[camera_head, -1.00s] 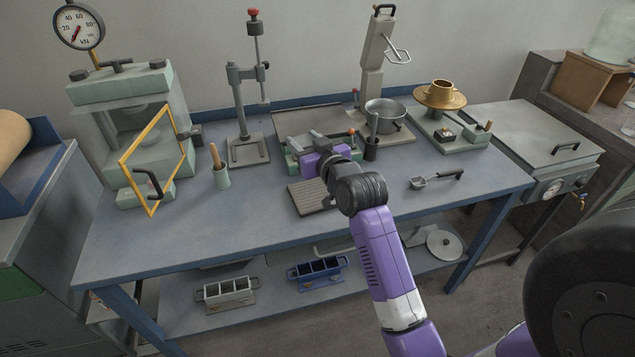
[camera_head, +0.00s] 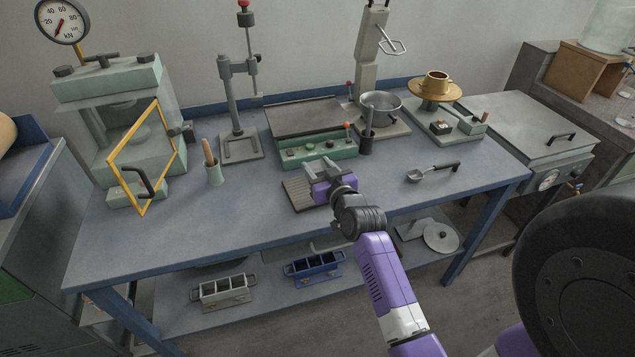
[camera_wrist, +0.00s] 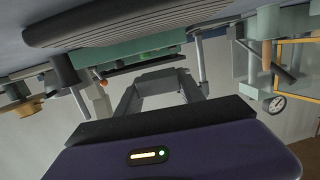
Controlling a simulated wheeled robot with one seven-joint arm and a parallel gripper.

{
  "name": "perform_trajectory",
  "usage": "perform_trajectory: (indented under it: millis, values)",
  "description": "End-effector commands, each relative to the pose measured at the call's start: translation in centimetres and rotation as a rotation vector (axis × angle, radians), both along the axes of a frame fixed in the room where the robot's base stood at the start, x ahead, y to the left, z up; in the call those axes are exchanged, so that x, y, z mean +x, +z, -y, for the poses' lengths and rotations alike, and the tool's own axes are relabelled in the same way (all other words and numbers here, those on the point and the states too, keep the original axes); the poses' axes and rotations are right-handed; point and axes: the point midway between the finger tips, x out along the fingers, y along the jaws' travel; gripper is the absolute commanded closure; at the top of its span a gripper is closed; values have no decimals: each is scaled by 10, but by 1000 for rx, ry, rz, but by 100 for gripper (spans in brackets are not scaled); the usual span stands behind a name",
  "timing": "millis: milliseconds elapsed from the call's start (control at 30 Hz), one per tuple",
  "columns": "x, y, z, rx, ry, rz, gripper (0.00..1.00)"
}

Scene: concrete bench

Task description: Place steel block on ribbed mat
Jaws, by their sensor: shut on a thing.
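The ribbed mat (camera_head: 294,191) is a grey grooved plate lying flat near the front middle of the bench. It also shows as a dark ribbed slab along the top of the wrist view (camera_wrist: 130,24). My gripper (camera_head: 319,169) is over the mat's right part, its purple body hiding some of the mat. The gripper is shut on the steel block, a small grey piece between the fingers (camera_wrist: 158,77) in the wrist view. In the head view the block blends with the grey fingers. I cannot tell whether it touches the mat.
Bench is clear left of the mat.

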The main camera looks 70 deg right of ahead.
Motion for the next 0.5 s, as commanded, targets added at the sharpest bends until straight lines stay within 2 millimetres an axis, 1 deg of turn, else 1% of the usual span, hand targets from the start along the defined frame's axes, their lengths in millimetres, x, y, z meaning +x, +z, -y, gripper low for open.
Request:
perform_trajectory:
  millis: [33, 167, 300, 400, 500]
  values:
    - [1, -4, 0, -1, 0, 3, 100]
    - [1, -12, 0, -3, 1, 3, 100]
    - [1, -34, 0, 0, 1, 2, 100]
    - [1, -46, 0, -1, 1, 3, 100]
    - [1, -51, 1, -3, 0, 4, 100]
